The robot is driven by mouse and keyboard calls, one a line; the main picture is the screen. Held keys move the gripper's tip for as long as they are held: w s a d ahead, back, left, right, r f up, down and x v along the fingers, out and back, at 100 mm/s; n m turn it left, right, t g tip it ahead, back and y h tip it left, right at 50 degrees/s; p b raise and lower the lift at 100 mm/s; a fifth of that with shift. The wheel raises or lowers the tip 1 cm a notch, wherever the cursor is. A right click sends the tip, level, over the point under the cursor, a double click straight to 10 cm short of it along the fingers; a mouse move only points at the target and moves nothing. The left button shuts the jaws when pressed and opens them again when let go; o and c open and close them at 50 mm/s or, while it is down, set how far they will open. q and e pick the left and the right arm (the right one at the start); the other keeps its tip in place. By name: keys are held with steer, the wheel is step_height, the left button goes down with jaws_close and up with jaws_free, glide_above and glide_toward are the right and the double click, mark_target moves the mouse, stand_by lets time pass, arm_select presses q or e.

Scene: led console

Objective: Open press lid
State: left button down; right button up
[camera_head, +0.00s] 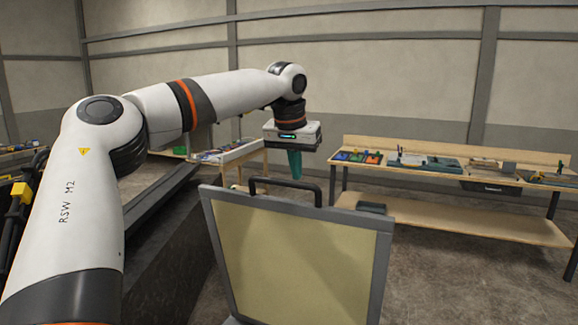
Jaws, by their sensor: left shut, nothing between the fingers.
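The press lid (300,255) stands raised in the lower middle of the head view, a grey frame around a yellowish panel. A dark handle (284,184) sits on its top edge. My left gripper (295,177) is above and just behind the handle, its teal fingers shut with nothing between them. From this view I cannot tell whether the fingers touch the handle. The lower part of the press is out of the picture. My right gripper is not in view.
A wooden workbench (450,212) with trays and coloured parts stands at the back right. A smaller table (235,155) stands behind my left arm. A dark, long structure (160,240) runs left of the lid. The floor right of the lid is clear.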

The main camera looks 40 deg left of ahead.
arm_select(q)
steer(key=s, duration=0.1)
steer(key=s+d, duration=0.1)
steer(key=s, duration=0.2)
steer(key=shift+d+r+p, duration=0.2)
steer(key=shift+r+p, duration=0.15)
steer(key=shift+f, duration=0.1)
steer(key=shift+w, duration=0.15)
